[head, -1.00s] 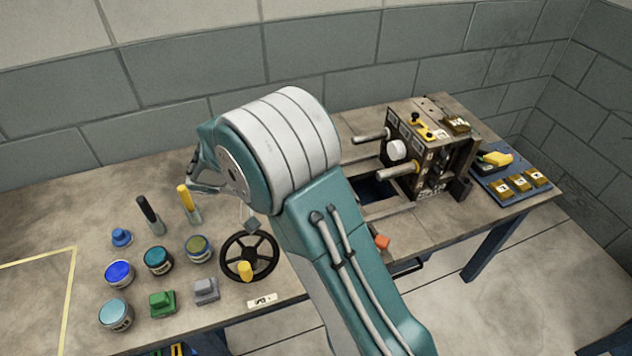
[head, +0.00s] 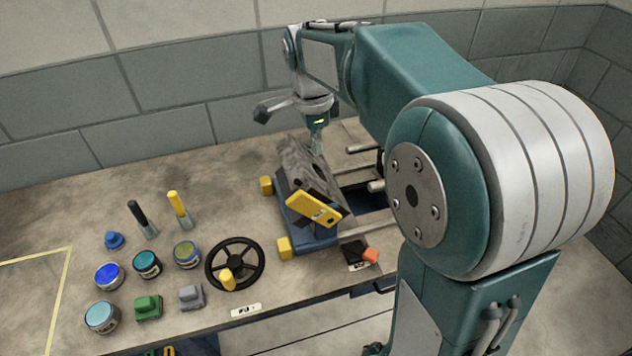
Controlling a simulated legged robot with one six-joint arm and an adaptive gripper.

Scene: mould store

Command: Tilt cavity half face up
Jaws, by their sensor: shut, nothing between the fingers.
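A dark grey block, apparently the cavity half (head: 296,162), sits tilted on a blue cradle (head: 312,238) at the middle of the bench. A yellow plate (head: 314,208) slopes across its near side. My gripper (head: 318,150) points down at the block's upper far edge. Its fingers are shut, with nothing seen between them. The fingertips are small and partly lost against the block, so I cannot tell whether they touch it.
Metal guide rails (head: 362,172) run right behind my arm, which hides the bench's right end. A black handwheel (head: 235,263) stands left of the cradle. Several jars, stamps and two upright handles (head: 180,210) stand farther left. The back left bench is clear.

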